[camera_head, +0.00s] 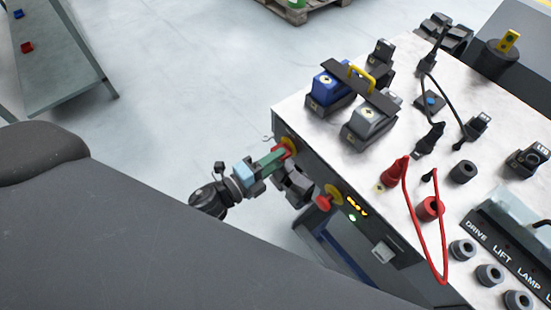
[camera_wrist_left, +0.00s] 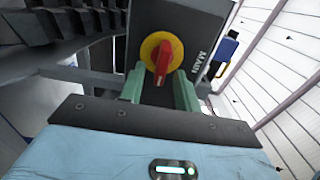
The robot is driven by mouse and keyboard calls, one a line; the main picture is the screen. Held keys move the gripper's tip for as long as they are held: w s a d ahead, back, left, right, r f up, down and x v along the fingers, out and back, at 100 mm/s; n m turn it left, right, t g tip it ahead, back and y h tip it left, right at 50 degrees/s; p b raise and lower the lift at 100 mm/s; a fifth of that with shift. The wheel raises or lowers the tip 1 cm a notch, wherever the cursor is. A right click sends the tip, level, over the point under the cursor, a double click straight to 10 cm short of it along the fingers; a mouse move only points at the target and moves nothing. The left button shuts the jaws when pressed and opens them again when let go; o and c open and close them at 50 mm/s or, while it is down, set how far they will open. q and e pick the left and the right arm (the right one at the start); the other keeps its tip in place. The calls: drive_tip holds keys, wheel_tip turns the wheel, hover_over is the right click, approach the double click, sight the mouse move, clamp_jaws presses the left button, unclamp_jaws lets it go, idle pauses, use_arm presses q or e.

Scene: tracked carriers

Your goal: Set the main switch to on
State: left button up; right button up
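The main switch (camera_wrist_left: 165,58) is a red handle on a round yellow plate, on a dark panel lettered MAIN, in the left wrist view. Its handle is tilted, with its lower end toward the left. In the head view the switch (camera_head: 288,143) is on the bench's front face, partly hidden by my gripper. My left gripper (camera_head: 276,156) is right at it. In the left wrist view its two green fingers (camera_wrist_left: 160,78) are apart, on either side of the handle, with gaps showing. Whether the fingertips reach past the handle is unclear. My right gripper is not in view.
A second yellow plate with a red knob (camera_head: 324,202) is on the same front face, near small indicator lights (camera_head: 355,206). The bench top (camera_head: 300,110) holds blue and grey blocks, plugs and a red cable (camera_head: 440,255). A grey table (camera_head: 55,60) stands at the far left.

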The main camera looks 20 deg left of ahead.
use_arm(q)
drive_tip(key=v, duration=0.7)
drive_tip(key=shift+s+b, duration=0.3)
drive_tip(key=shift+b, duration=0.15)
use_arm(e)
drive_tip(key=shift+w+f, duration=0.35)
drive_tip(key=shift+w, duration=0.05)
use_arm(q)
drive_tip(key=shift+a, duration=0.1)
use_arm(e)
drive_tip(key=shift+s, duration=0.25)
